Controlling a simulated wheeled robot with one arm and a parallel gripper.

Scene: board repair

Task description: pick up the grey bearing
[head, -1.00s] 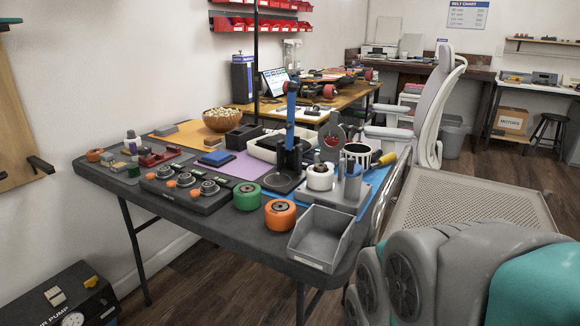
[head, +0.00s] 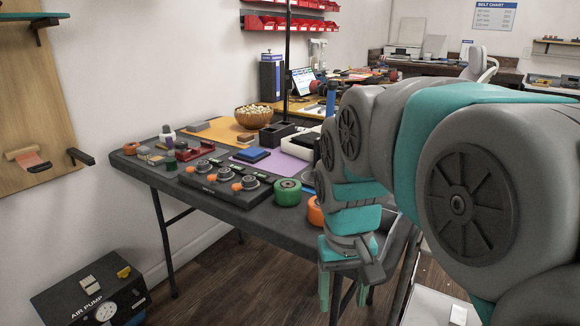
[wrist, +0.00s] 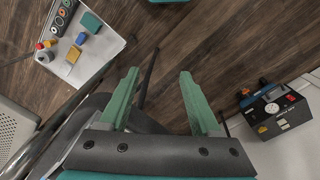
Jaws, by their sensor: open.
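Grey round bearing-like parts sit in a row on the black holder (head: 228,203) on the dark table; one grey part (head: 203,168) is at its far end. Orange pieces stand in front of them. I cannot tell which one is the grey bearing of the task. My gripper (head: 343,290) hangs in front of the table's near edge, low and to the right of the holder, apart from it. Its green fingers are open and empty. In the wrist view, my gripper (wrist: 159,75) points over the wooden floor, with no bearing between the fingers. My arm hides the table's right part.
A green roll (head: 288,192) and an orange roll (head: 315,211) stand right of the holder. A red part (head: 195,151) and small items lie behind it. An air pump (head: 92,300) is on the floor at left; it also shows in the wrist view (wrist: 275,105).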

